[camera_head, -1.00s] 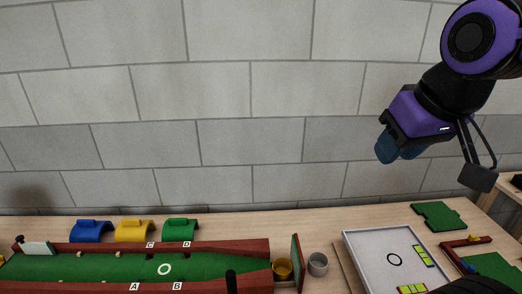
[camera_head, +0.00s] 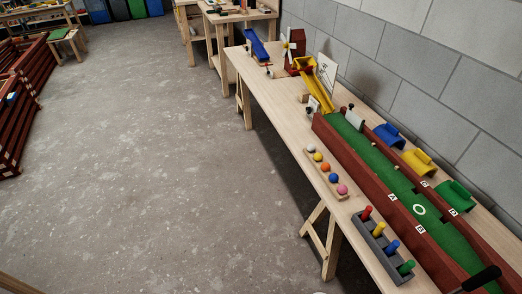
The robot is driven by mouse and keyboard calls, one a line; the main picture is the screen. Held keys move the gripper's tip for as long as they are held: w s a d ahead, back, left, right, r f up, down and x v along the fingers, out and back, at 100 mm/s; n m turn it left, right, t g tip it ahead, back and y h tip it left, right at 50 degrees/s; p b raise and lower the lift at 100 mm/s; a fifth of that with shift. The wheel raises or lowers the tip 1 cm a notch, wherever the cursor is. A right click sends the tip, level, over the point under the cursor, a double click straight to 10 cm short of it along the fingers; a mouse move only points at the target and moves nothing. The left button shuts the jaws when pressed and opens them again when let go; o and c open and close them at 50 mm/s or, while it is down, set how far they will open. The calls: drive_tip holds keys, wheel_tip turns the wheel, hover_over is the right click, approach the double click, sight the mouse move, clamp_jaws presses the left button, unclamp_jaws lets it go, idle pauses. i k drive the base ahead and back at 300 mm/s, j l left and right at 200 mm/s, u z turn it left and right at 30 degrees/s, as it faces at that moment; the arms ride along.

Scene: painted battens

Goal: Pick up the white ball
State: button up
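The white ball (camera_head: 311,149) sits at the far end of a small wooden ball rack (camera_head: 319,172) near the front edge of the long table. A yellow ball (camera_head: 317,157), an orange ball (camera_head: 326,167), a blue ball (camera_head: 333,178) and a pink ball (camera_head: 342,189) follow it in a row toward me. The white ball looks uncovered and small in the head view. My gripper is not in the current view.
The long wooden table (camera_head: 262,100) holds a green-floored trough with red walls (camera_head: 352,163) beside the balls. A grey peg block (camera_head: 376,242) with coloured pegs stands nearer. A yellow chute (camera_head: 319,84) is beyond. Open concrete floor (camera_head: 170,170) lies left of the table.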

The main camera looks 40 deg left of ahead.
sight(311, 148)
drive_tip(key=u, duration=1.1)
drive_tip(key=i+j, duration=0.35)
drive_tip(key=i, duration=0.15)
drive_tip(key=i+j, duration=0.35)
drive_tip(key=i, duration=0.15)
drive_tip(key=i+j, duration=0.35)
drive_tip(key=i+j+u, duration=0.1)
drive_tip(key=i+j, duration=0.25)
drive_tip(key=i, duration=0.25)
